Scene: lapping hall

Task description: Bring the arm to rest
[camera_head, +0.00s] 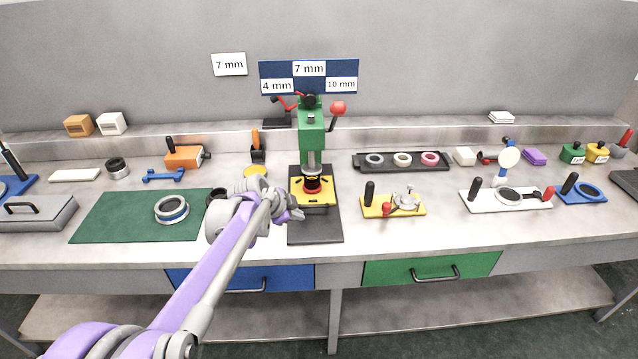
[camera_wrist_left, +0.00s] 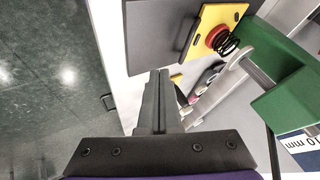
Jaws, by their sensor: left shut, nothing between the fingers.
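My left arm reaches in from the lower left of the head view. The green press (camera_head: 311,133) stands upright behind the gripper. Its yellow plate (camera_head: 316,197) carries a black and red piece with a spring, which shows better in the left wrist view (camera_wrist_left: 221,38). I cannot tell whether the gripper touches the plate. My right gripper is not in view.
A green mat (camera_head: 110,218) with a ring (camera_head: 171,210) lies left of my arm. A yellow fixture (camera_head: 378,208) and a white board (camera_head: 480,202) stand to the right. A black tray (camera_head: 385,166) of rings is behind. Blue and green drawers (camera_head: 436,265) are under the bench edge.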

